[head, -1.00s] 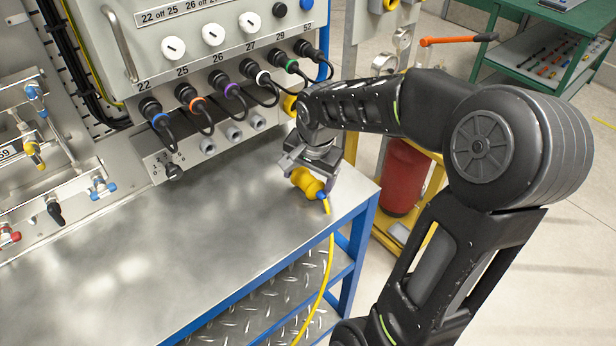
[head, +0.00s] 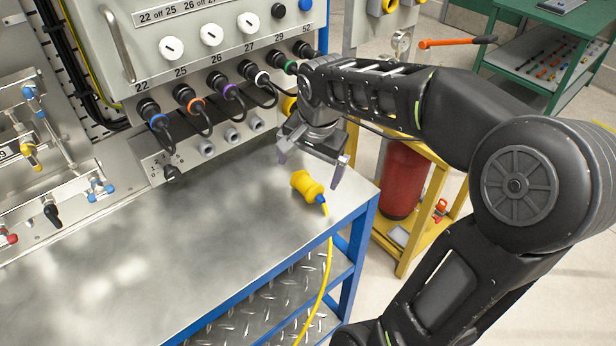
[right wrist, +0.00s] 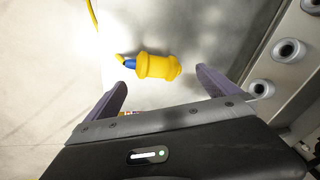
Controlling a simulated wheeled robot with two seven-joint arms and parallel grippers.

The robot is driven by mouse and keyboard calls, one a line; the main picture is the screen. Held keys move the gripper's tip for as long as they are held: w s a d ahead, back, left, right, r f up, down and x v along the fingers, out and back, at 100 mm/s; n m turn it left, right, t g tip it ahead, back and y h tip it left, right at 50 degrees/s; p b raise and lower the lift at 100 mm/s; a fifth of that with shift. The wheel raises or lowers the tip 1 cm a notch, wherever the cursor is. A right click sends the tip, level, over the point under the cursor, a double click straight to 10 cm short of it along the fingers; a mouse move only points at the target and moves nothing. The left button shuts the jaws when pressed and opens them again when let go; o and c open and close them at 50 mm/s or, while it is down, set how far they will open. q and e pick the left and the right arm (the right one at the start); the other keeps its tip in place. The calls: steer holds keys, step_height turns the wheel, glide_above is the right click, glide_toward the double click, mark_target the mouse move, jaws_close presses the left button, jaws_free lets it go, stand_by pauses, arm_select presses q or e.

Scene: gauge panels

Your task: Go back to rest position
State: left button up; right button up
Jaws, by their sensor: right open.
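My right gripper (head: 311,168) is open and empty above the right end of the metal bench top (head: 200,250). A yellow plug (head: 307,186) with a blue collar and a yellow cable lies on the bench just below the fingers, apart from them. In the right wrist view, the yellow plug (right wrist: 158,66) lies beyond and between the two spread fingers of the right gripper (right wrist: 160,85). My right arm reaches in from the right side of the head view. My left gripper is not in view.
A control panel (head: 215,40) with knobs and several cabled plugs stands behind the bench. Valves and pipes (head: 40,160) are at the left. A red cylinder (head: 405,180) on a yellow cart and a green trolley (head: 530,90) stand at the right. The bench's front middle is clear.

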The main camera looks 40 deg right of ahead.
steer(key=shift+v, duration=1.1)
